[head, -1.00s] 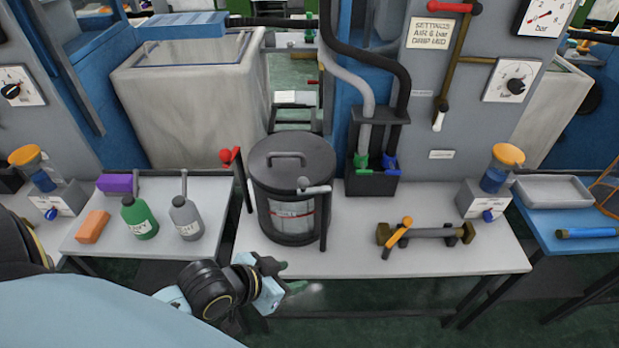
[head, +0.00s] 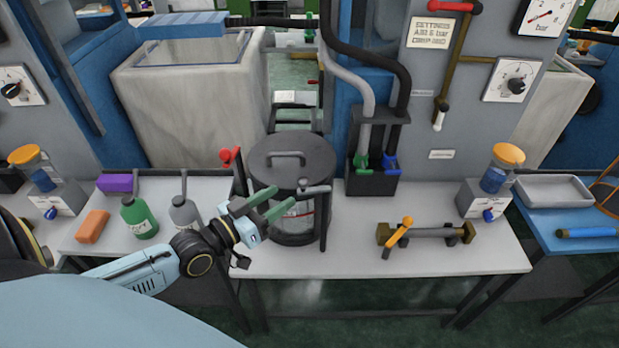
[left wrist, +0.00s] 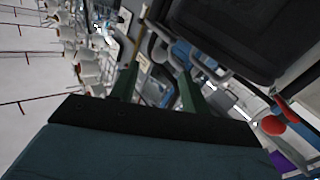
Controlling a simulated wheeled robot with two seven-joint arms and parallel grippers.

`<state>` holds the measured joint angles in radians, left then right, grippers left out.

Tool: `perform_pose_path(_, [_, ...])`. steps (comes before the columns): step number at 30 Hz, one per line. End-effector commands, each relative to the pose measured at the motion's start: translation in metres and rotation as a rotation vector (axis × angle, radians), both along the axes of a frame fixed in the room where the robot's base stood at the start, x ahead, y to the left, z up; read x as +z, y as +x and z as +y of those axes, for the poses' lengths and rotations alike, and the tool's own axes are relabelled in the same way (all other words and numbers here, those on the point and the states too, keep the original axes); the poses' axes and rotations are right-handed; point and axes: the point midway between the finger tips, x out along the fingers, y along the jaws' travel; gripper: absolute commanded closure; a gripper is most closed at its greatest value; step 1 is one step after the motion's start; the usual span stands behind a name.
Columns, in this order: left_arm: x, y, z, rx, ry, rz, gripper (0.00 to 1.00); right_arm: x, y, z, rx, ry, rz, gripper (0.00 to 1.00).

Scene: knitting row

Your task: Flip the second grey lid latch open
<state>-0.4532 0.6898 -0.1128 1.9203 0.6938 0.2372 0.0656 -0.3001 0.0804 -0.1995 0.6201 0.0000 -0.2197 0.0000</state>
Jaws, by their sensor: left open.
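A dark round canister with a handled lid (head: 290,156) stands on the white bench. The grey lid latch (head: 314,189) is on its right front, with its arm across the top of a dark upright post. A red-knobbed latch (head: 229,156) is at the canister's left; the red knob also shows in the left wrist view (left wrist: 271,125). My left gripper (head: 284,198) is open and empty in front of the canister, its green fingers pointing up and right, a little left of the grey latch. Its fingers also show in the left wrist view (left wrist: 158,72). My right gripper is out of view.
Green (head: 140,220) and grey (head: 183,214) bottles, an orange block (head: 92,227) and a purple block (head: 116,183) are at left. A hose holder (head: 371,184) stands behind right. A pipe piece with an orange lever (head: 399,237) lies at right.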

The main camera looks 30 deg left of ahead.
Motion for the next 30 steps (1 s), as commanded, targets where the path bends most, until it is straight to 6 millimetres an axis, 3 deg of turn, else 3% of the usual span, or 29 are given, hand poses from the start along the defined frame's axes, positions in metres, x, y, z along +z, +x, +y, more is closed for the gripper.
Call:
perform_pose_path(9, [0.000, 0.056, -0.016, 0.002, -0.002, -0.002, 0.54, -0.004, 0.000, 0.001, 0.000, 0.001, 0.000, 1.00])
perform_pose_path(15, [0.000, 0.082, -0.024, 0.000, -0.002, -0.002, 0.54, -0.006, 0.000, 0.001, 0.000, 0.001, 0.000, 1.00])
perform_pose_path(21, [0.000, 0.094, -0.028, 0.000, 0.001, 0.002, 0.54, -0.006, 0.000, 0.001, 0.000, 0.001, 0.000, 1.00])
perform_pose_path(30, [0.000, 0.096, -0.028, 0.000, 0.001, 0.002, 0.54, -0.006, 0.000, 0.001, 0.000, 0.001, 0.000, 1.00])
